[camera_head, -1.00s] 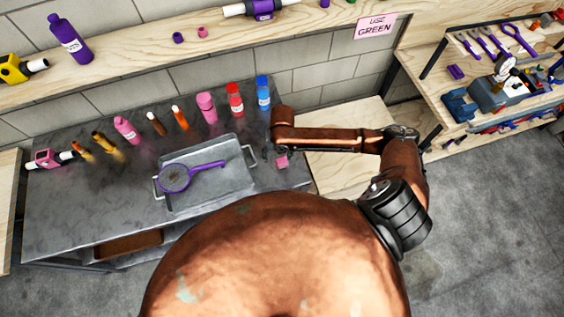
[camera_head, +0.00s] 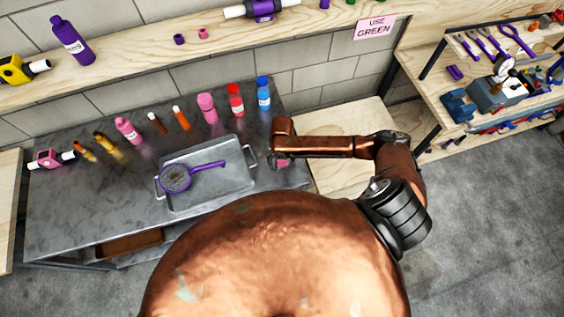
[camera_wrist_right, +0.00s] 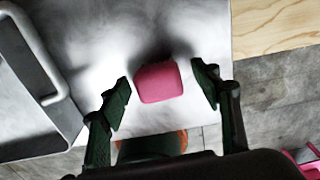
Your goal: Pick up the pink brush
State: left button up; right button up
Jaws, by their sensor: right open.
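In the right wrist view a pink block-shaped thing (camera_wrist_right: 159,82), which looks like the pink brush, lies on the grey metal table top. My right gripper (camera_wrist_right: 163,95) is open, with one dark green finger on each side of the pink thing and visible gaps to both. In the head view the pink thing (camera_head: 282,163) is mostly hidden under my right arm, near the right end of the table. The right gripper itself is hardly visible there. My left gripper is not in view.
A metal tray (camera_head: 240,182) with a purple-handled round strainer or magnifier (camera_head: 176,178) lies left of my right gripper. Several bottles and brushes stand along the table's back. A wooden shelf (camera_head: 130,75) runs above. The table's right edge is close to the pink thing.

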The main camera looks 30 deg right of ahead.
jog(key=shift+c, duration=0.4)
jog(key=c, duration=1.2)
jog(key=shift+o, duration=0.2)
jog(key=shift+r, duration=0.15)
jog(key=shift+r, duration=0.25)
notch_tip(320, 180, up, 2)
jog(key=shift+w+r+b, duration=0.1)
jog(key=shift+r+b, duration=0.1)
jog(key=shift+b, duration=0.2)
jog(key=s+a+r+b, duration=0.1)
jog(key=s+a+r, duration=0.7)
jog(key=a+r, duration=0.2)
jog(key=shift+s+a, duration=0.35)
jog(key=shift+a, duration=0.25)
